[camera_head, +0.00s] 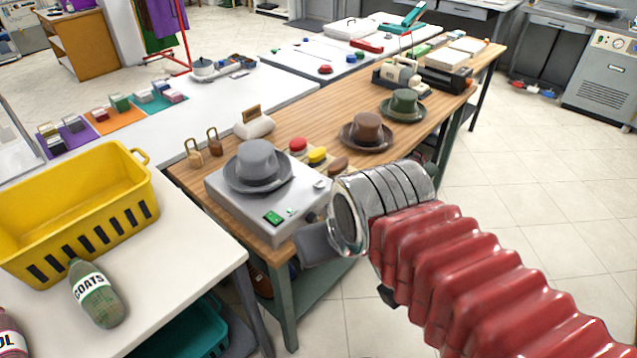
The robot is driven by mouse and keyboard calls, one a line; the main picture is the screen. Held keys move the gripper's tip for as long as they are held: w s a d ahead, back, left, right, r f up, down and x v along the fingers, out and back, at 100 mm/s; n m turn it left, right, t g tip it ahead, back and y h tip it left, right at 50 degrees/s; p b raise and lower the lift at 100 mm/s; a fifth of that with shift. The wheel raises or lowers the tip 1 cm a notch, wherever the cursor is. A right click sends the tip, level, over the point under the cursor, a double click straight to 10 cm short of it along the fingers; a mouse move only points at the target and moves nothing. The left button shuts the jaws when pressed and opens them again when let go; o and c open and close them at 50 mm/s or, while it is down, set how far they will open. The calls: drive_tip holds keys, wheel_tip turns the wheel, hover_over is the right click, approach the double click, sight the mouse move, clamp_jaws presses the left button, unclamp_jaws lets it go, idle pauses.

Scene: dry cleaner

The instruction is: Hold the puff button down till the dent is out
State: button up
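A grey hat (258,166) sits on top of a grey metal box (233,213) at the near end of the wooden table. The hat's crown looks creased at the top, but I cannot make out a separate dent. My gripper (312,246) is at the box's right near corner, beyond the metal cuff of my red arm. It is partly hidden, and its fingers cannot be told apart.
Red (298,145) and yellow (317,155) domes sit behind the box. A brown hat (367,131) and a green hat (404,104) stand farther along the table. A yellow basket (130,215) and green bottle (97,293) are on the white table at left.

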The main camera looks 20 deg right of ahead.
clamp_jaws()
idle(1.4)
